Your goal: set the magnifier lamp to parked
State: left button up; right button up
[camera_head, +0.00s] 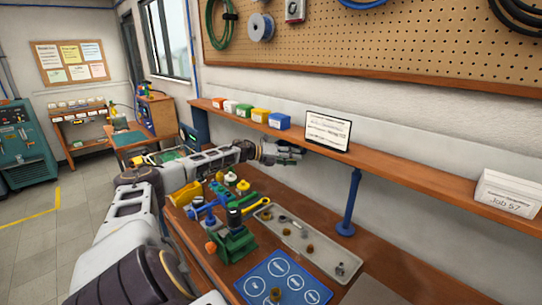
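I cannot make out a magnifier lamp for certain. A blue upright post (349,203) with a round foot stands on the wooden bench (400,274) below the shelf; I cannot tell whether it belongs to the lamp or holds up the shelf. My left arm reaches in from the left across the back of the bench. My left gripper (293,153) is just in front of the shelf edge, left of the small display and up-left of the post, apart from the post. Its fingers are small and seen from the side, so their opening is unclear. My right gripper is out of view.
The shelf (415,180) carries coloured bins (279,121), a display (328,131) and a job card (507,193). A green vise-like fixture (236,244), a grey tray (309,248) with small parts and a blue mat (284,282) occupy the bench.

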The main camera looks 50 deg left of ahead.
pick_arm(q)
jog(key=v, duration=0.5)
dwell(0.9)
jog(key=shift+s+a, duration=0.1)
jog(key=shift+s, duration=0.1)
jog(key=v, duration=0.6)
dwell(0.8)
dwell(0.7)
